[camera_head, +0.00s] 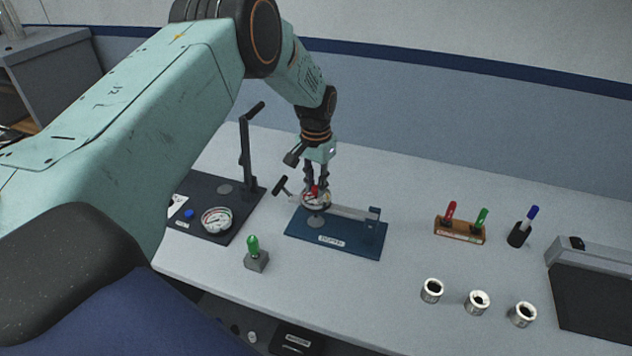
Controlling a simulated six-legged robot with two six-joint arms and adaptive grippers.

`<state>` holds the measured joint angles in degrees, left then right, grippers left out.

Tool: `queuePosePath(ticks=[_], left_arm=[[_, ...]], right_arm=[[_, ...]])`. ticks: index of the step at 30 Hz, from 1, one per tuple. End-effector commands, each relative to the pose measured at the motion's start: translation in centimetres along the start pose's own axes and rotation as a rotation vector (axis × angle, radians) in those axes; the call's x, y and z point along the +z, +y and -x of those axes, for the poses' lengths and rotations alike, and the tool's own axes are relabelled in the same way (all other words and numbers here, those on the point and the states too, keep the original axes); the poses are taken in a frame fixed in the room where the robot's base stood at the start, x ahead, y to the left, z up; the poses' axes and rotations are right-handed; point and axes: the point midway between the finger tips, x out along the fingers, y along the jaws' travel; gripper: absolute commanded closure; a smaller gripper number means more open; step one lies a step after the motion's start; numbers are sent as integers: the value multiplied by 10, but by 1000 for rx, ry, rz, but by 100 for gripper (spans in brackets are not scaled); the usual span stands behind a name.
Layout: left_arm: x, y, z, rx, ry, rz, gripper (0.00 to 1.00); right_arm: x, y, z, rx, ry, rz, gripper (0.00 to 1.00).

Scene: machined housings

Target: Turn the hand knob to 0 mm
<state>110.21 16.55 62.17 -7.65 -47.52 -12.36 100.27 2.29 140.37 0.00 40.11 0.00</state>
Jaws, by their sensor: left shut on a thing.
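A blue base plate (345,244) with a label stands on the bench. It carries a round white dial (309,204), a grey horizontal bar (347,213) and a black-handled lever (281,186) on the left. My left gripper (316,188) points down from above at the dial end of this fixture. Its fingers are shut on a small red part there, which seems to be the hand knob (314,190). The fingers hide much of the knob, and the dial reading is too small to tell. My right gripper is not in view.
A green-topped grey block (256,262) is in front.

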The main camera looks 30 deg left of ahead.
Motion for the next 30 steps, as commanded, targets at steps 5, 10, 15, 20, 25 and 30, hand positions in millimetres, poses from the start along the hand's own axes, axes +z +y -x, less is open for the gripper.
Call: queuePosePath(ticks=[5,10,15,20,25,30], left_arm=[[0,0,1,0,0,169,100],[0,0,1,0,0,266,100],[0,0,0,0,0,289,100],[0,0,0,0,0,288,100],[0,0,0,0,0,287,69],[0,0,0,0,0,286,56]], right_arm=[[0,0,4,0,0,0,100],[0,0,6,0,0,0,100],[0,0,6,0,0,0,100],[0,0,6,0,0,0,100],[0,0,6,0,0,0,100],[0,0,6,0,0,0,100]])
